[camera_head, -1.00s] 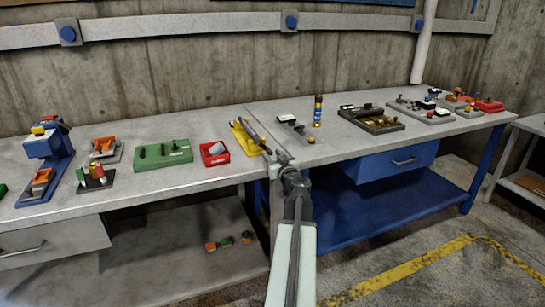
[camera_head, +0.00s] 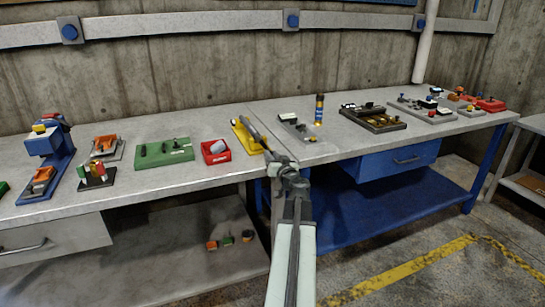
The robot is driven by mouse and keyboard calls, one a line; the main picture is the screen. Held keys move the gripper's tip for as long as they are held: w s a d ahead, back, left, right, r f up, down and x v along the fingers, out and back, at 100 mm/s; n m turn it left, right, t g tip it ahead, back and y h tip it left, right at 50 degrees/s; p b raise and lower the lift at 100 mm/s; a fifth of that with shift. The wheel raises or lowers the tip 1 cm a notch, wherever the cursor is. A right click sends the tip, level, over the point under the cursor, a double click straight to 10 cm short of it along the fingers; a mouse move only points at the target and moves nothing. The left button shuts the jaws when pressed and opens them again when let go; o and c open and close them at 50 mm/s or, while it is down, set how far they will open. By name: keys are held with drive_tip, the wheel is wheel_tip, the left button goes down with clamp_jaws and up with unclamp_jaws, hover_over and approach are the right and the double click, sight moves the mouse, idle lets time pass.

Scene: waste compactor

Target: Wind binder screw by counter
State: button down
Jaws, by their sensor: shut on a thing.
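A yellow base plate (camera_head: 246,142) lies near the front of the left bench, beside the seam between the two benches. It appears to carry the binder screw, whose details are too small and partly hidden by my arm. My gripper (camera_head: 252,128) reaches up and left over this plate and is shut on a small part there, seemingly the binder screw. The fingertips and the exact hold are hard to make out. No counter can be clearly made out.
A red tray (camera_head: 215,153) and a green block (camera_head: 164,153) stand to the left. A blue press (camera_head: 50,160) is at the far left.

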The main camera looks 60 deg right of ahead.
drive_tip(key=c, duration=1.3)
unclamp_jaws()
drive_tip(key=v, duration=0.8)
